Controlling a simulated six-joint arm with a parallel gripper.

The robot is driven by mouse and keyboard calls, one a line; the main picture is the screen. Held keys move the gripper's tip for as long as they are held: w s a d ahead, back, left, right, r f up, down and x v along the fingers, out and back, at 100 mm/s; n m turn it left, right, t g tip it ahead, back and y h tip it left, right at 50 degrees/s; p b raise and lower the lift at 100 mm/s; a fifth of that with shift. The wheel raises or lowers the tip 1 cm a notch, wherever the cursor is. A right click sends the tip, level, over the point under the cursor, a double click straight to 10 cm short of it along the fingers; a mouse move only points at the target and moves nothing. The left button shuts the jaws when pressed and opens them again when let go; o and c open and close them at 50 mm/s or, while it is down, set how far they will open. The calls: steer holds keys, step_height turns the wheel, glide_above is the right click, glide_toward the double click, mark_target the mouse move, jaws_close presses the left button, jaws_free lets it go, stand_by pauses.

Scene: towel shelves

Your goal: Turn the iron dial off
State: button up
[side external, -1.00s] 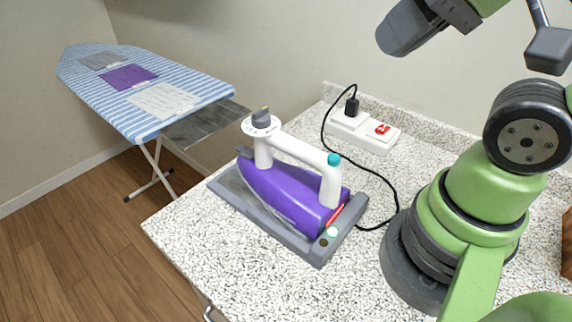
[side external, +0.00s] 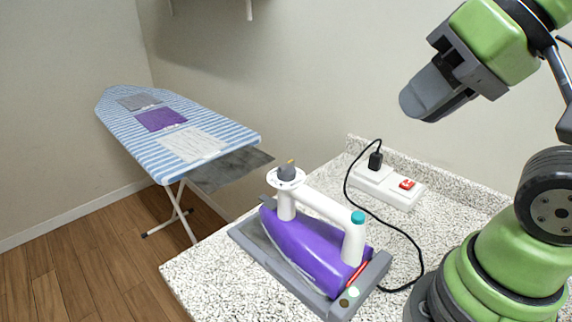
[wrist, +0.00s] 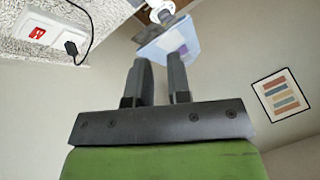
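The purple iron (side external: 308,240) with a white handle rests on a grey stand (side external: 250,243) on the speckled counter. Its dial (side external: 286,174), a dark grey knob with a small orange mark on a white disc, is on top of the handle's left end. I cannot read its setting. My gripper (side external: 425,103) is in the air, above and to the right of the iron, touching nothing. In the wrist view its two fingers (wrist: 160,66) stand apart with nothing between them. Part of the white iron handle (wrist: 160,8) shows at the top edge there.
A white power strip (side external: 372,179) with a red switch (side external: 407,184) and a black plug lies behind the iron. A black cord (side external: 413,243) curves across the counter. A striped ironing board (side external: 205,121) with folded cloths stands at left. A framed picture (wrist: 281,94) hangs on the wall.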

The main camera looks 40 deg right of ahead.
steer(key=o, duration=0.3)
steer(key=shift+w+r+n, duration=0.15)
steer(key=shift+w+n, duration=0.2)
steer(key=shift+n, duration=0.15)
steer(key=o, duration=0.4)
steer(key=w+n+g, duration=0.1)
steer(key=w+n, duration=0.1)
steer(key=n, duration=0.1)
steer(key=w+n+g, duration=0.1)
steer(key=w+n, duration=0.2)
steer(key=w+n+g, duration=0.1)
steer(key=w+n, duration=0.2)
steer(key=shift+a+r+n+g+h, duration=0.3)
steer(key=shift+a+r, duration=0.05)
steer(key=shift+r, duration=0.05)
steer(key=n+g+h, duration=0.1)
steer(key=n+g, duration=0.3)
steer(key=n, duration=0.8)
glide_toward(286, 163)
steer(key=f, duration=0.9)
steer(key=shift+s+a+f, duration=0.15)
steer(key=shift+s+f, duration=0.05)
steer(key=shift+f, duration=0.05)
steer(key=shift+m, duration=0.3)
steer(key=c, duration=1)
